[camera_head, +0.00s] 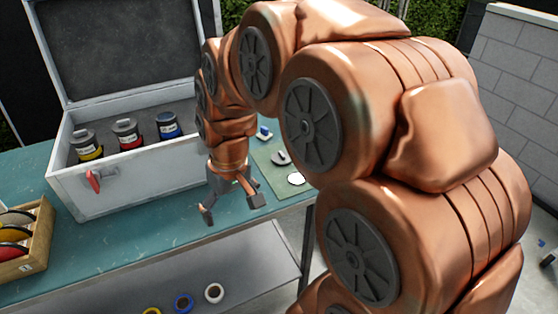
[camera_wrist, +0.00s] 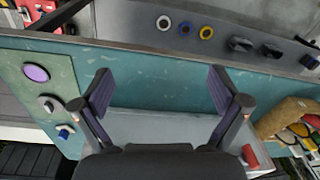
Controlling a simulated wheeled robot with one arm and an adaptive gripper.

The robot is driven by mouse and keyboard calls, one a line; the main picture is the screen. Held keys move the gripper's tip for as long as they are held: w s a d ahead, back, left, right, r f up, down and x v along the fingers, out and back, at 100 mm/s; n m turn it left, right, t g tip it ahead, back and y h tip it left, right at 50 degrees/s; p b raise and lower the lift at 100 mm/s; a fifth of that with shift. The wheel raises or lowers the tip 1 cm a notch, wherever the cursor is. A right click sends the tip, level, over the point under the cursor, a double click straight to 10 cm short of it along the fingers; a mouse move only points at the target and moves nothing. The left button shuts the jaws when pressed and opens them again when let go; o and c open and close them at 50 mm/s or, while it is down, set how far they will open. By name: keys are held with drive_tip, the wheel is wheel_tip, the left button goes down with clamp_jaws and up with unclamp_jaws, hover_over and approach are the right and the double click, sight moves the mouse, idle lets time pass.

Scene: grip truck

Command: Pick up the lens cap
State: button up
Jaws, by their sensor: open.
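My gripper (camera_head: 232,207) is open and empty, pointing down near the table's front edge, in front of the open case. In the wrist view its fingers (camera_wrist: 160,75) stand wide apart over bare teal tabletop. A green mat (camera_head: 272,180) lies right of the gripper. I cannot tell which is the lens cap.
The pale case (camera_head: 130,185) holds several labelled rolls or cans. A wooden crate (camera_head: 38,245) of coloured discs stands at the left. Rings (camera_head: 183,303) lie on the lower shelf (camera_head: 240,270). The teal tabletop (camera_head: 150,232) is clear in front of the case.

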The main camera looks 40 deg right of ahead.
drive_tip(key=w+d+f+t, duration=0.1)
drive_tip(key=w+d, duration=0.5)
drive_tip(key=d, duration=0.1)
drive_tip(key=m+t+h+b, duration=0.2)
drive_tip(key=m+b, duration=0.1)
approach(282, 154)
drive_tip(key=shift+w+f, duration=0.3)
drive_tip(key=shift+f, duration=0.35)
drive_tip(key=shift+d+f, duration=0.1)
drive_tip(key=shift+d, duration=0.2)
drive_tip(key=shift+w+f+t+p, duration=0.2)
drive_tip(key=shift+f+t+p, duration=0.1)
drive_tip(key=shift+s+p+x, duration=0.1)
drive_tip(key=shift+p+x, duration=0.35)
drive_tip(key=shift+x, duration=1.25)
drive_tip(key=shift+s+p+x, duration=0.15)
drive_tip(key=shift+p+x, duration=0.3)
drive_tip(key=shift+x, duration=1.25)
drive_tip(key=shift+a+f, duration=0.1)
drive_tip(key=shift+c, duration=0.4)
drive_tip(key=c, duration=0.9)
